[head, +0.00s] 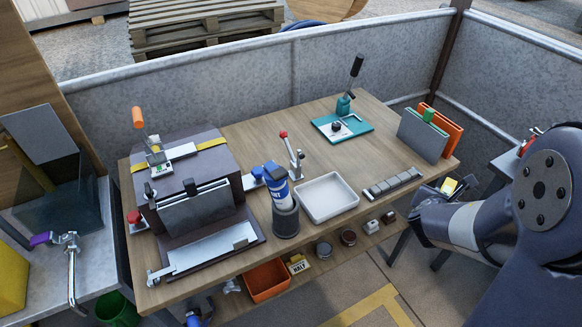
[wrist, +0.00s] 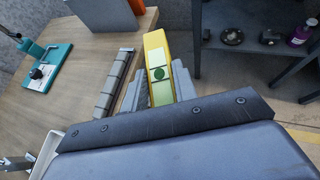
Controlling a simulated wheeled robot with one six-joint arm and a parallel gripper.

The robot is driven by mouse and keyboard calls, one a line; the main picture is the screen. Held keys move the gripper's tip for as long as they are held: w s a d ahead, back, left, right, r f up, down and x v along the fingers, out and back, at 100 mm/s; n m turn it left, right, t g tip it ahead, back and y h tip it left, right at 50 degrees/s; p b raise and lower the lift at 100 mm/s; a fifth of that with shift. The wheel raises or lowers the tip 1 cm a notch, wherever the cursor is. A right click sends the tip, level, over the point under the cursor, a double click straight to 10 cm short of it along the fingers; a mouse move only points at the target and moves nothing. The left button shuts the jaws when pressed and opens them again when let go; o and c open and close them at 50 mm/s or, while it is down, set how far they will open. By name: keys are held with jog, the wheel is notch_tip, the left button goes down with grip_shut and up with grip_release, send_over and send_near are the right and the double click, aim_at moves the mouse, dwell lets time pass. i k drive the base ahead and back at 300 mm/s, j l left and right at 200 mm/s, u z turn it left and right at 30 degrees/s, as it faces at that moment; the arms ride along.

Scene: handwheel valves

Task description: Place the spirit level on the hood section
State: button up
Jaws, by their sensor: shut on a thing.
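The spirit level is a yellow bar with a pale green face and a dark green round mark (wrist: 158,60). My gripper (wrist: 160,92) is shut on it, with a grey finger on each side. In the head view my gripper (head: 440,192) is beyond the right edge of the table, with a yellow part of the level (head: 449,186) showing. Part of the level is hidden by the fingers. A dark brown box-like housing (head: 205,165) with a yellow strap stands at the table's left; its top seems to be the hood section, but I cannot be sure.
The wooden table (head: 385,150) has a white tray (head: 327,197), a blue can in a dark holder (head: 284,215), a red-knobbed lever (head: 291,150), a teal press (head: 343,125) and upright panels (head: 422,135). A grey segmented bar (head: 393,184) lies near the right front edge. An orange-handled tool (head: 145,130) stands on the housing.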

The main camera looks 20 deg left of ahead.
aim_at(205, 169)
jog(key=k+u, duration=0.25)
jog(key=k, duration=0.25)
jog(key=k+j+u, duration=0.2)
jog(key=k, duration=0.35)
jog(key=i+l+u, duration=0.6)
jog(key=u, duration=0.15)
jog(key=i+l, duration=0.2)
jog(key=l, duration=0.15)
jog(key=i+l, duration=0.2)
jog(key=l, duration=0.2)
jog(key=i+l, duration=0.2)
jog(key=l, duration=0.15)
jog(key=i+l, duration=0.2)
jog(key=l, duration=0.15)
jog(key=i+l, duration=0.2)
jog(key=l, duration=0.2)
jog(key=i+l, duration=0.15)
jog(key=i, duration=0.35)
